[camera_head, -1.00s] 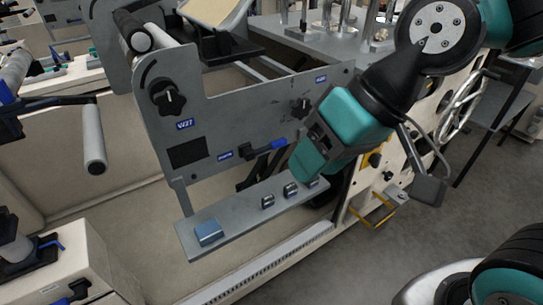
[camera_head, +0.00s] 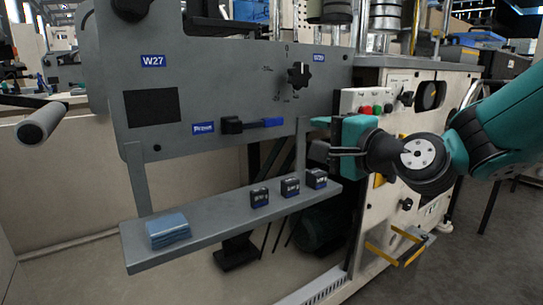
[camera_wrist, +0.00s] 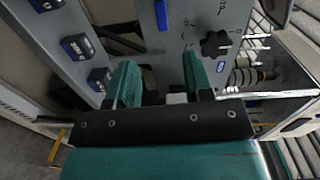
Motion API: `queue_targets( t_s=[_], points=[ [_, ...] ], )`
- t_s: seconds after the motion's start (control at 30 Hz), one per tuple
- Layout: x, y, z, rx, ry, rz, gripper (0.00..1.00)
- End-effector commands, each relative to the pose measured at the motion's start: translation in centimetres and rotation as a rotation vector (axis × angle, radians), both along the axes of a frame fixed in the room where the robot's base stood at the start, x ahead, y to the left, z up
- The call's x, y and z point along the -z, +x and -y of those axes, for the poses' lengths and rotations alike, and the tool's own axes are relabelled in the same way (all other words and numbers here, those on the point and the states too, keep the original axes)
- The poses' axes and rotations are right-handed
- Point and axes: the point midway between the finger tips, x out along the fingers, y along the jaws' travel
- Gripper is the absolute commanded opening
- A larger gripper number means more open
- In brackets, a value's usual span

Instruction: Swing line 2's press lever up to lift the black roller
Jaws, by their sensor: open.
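A lever (camera_head: 255,124) with a black hub and a blue grip lies about level on the grey side plate (camera_head: 215,85), right of a small blue label. Its blue end also shows at the top of the wrist view (camera_wrist: 161,15). I cannot read which line it belongs to. My gripper (camera_head: 326,136) is open and empty, right of the lever's blue end and apart from it. In the wrist view its two teal fingers (camera_wrist: 160,78) stand apart, the blue end beyond them. The black roller is not visible now.
A grey shelf (camera_head: 230,226) below the plate carries a blue pad stack (camera_head: 168,231) and several small black blocks (camera_head: 290,187). A black knob (camera_head: 299,76) sits above right of the lever. A white control cabinet (camera_head: 385,215) stands behind my gripper.

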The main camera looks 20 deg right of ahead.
Motion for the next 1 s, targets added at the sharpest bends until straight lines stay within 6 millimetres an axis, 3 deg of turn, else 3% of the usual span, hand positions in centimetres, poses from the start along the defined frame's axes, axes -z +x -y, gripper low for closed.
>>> queue_targets(
  t_s=[0.03,0.2,1.0],
  points=[
    [0.8,0.2,0.4,0.016,0.021,0.009,0.47],
    [0.4,0.6,0.7,0.030,0.046,0.019,0.47],
    [-0.2,6.7,-1.4,0.028,0.042,0.016,0.47]
  ],
)
